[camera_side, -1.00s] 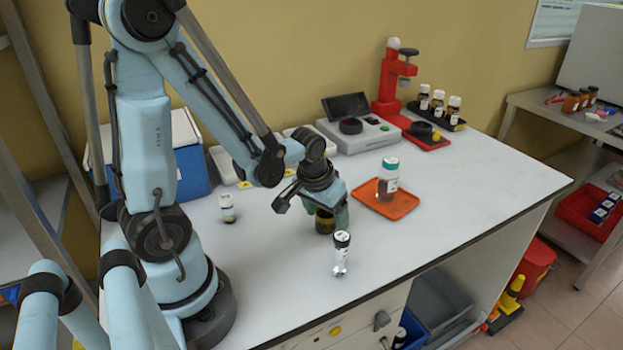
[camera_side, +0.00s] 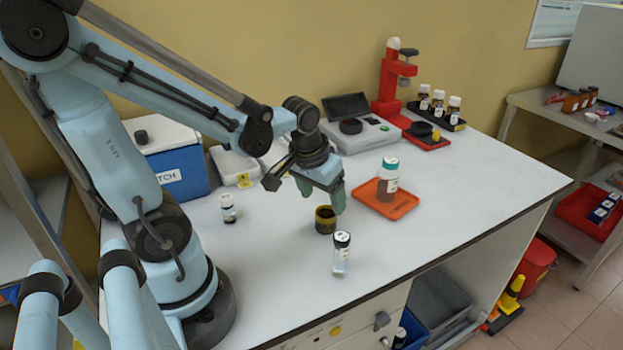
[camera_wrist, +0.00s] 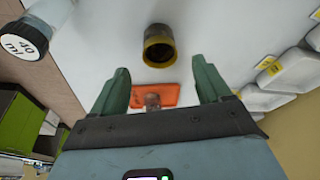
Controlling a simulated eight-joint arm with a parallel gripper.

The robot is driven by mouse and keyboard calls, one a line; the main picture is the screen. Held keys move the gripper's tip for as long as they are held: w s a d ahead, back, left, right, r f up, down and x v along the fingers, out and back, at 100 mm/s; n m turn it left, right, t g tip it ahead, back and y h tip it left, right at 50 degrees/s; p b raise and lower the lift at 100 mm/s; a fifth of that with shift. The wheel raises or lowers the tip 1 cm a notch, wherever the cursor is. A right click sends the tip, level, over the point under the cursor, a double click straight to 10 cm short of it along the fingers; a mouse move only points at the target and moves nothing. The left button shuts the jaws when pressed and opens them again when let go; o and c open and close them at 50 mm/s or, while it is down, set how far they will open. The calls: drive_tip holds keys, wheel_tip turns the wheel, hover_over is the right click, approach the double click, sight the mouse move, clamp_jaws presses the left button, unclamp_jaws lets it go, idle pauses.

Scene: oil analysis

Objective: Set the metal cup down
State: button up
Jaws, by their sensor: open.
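The metal cup (camera_side: 325,219) stands upright on the white bench, dark inside with a yellowish band at its rim. In the wrist view the cup (camera_wrist: 158,47) is ahead of the fingertips, apart from them. My gripper (camera_side: 322,200) is open and empty, above the cup. In the wrist view the two green fingers of my gripper (camera_wrist: 160,82) are spread apart with nothing between them.
A black-capped clear vial (camera_side: 341,254) stands close in front of the cup. A small vial (camera_side: 228,208) stands to the left. An orange tray (camera_side: 403,206) with a teal-capped bottle (camera_side: 388,178) is at the right. The bench's front right is clear.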

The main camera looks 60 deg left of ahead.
drive_tip(key=shift+a+v, duration=0.3)
drive_tip(key=shift+v, duration=2.65)
drive_tip(key=w+d+m+t+h, duration=0.1)
drive_tip(key=d+m+t, duration=0.3)
drive_tip(key=d, duration=0.3)
drive_tip(key=shift+r, duration=0.45)
